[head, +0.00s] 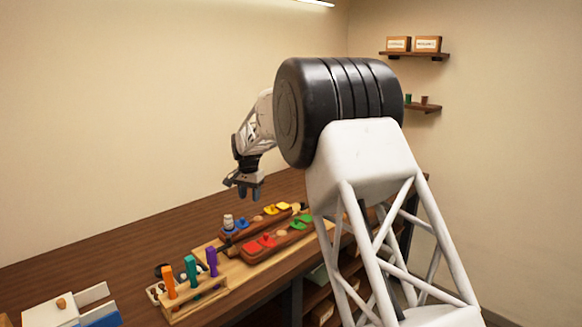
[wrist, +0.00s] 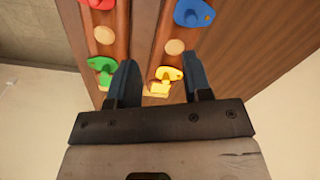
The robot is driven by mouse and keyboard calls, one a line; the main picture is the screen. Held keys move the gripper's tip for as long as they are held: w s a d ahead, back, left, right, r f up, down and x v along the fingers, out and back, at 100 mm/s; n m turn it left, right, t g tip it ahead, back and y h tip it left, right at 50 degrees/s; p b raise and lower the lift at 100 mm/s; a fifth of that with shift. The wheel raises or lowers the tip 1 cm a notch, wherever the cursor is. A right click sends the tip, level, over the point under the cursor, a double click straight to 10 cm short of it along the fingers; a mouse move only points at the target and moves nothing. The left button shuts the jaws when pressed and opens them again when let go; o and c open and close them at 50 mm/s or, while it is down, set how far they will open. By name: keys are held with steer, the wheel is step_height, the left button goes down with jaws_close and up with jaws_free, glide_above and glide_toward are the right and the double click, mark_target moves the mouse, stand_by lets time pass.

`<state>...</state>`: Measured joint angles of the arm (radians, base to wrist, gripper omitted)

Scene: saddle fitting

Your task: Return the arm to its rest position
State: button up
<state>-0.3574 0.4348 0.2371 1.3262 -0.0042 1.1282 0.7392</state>
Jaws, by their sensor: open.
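My gripper (head: 249,190) is open and empty, held in the air above the far side of the fitting blocks in the head view. In the wrist view its two dark fingers (wrist: 159,62) are spread apart, with nothing between their tips. Beyond the fingers show a yellow piece (wrist: 168,74), a green piece (wrist: 103,68), a blue piece (wrist: 194,13) and part of a red piece (wrist: 97,3). These sit on two reddish wooden bars, also seen in the head view. My upper arm hides part of the right side there.
A wooden rack (head: 205,292) holds upright orange (head: 168,281), teal (head: 190,271) and purple (head: 212,261) handles. A small grey-white object (head: 228,221) stands near the blue piece. A white box (head: 52,312) is at lower left. Shelves (head: 414,55) hang on the back wall.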

steer(key=s+d+r+n, duration=0.1)
steer(key=s+d+r, duration=0.4)
steer(key=s+d, duration=0.35)
steer(key=s+d+r+t, duration=0.1)
steer(key=s+d+r, duration=0.3)
steer(key=s+d, duration=0.45)
steer(key=s+d+r+n, duration=0.1)
steer(key=s+d+r, duration=0.45)
steer(key=s, duration=0.55)
steer(key=s+d+f, duration=0.2)
steer(key=s+d, duration=0.2)
steer(key=s, duration=0.7)
steer(key=s+d+f+n+t, duration=0.1)
steer(key=s+d+f, duration=0.2)
steer(key=s, duration=0.9)
steer(key=s+d+f+n, duration=0.1)
steer(key=s+d+f, duration=0.2)
steer(key=s, duration=0.8)
steer(key=shift+s+d, duration=0.25)
steer(key=shift+d, duration=0.85)
